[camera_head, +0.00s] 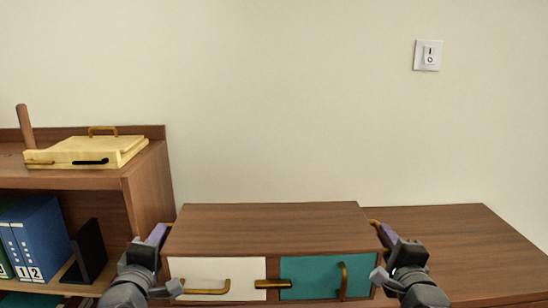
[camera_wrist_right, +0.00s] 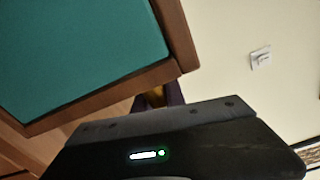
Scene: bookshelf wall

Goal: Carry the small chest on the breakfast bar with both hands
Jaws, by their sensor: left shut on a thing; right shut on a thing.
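The small chest (camera_head: 265,222) is a brown wooden box at the bottom centre of the head view, with a white front (camera_head: 205,270) and a teal front (camera_head: 315,268), each with a brass handle. My left gripper (camera_head: 160,232) is at its left side, shut on the left side handle. My right gripper (camera_head: 382,232) is at its right side, shut on the brass right side handle. In the right wrist view the chest's teal front (camera_wrist_right: 80,50) is close to the right gripper (camera_wrist_right: 158,95). The chest's underside is hidden, so I cannot tell whether it touches the surface.
The brown wooden top (camera_head: 460,240), probably the breakfast bar, extends to the right and is bare there. A shelf unit (camera_head: 150,185) stands at the left, with a yellow box (camera_head: 85,152) on top and blue binders (camera_head: 35,238) inside. A light switch (camera_head: 427,55) is on the wall.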

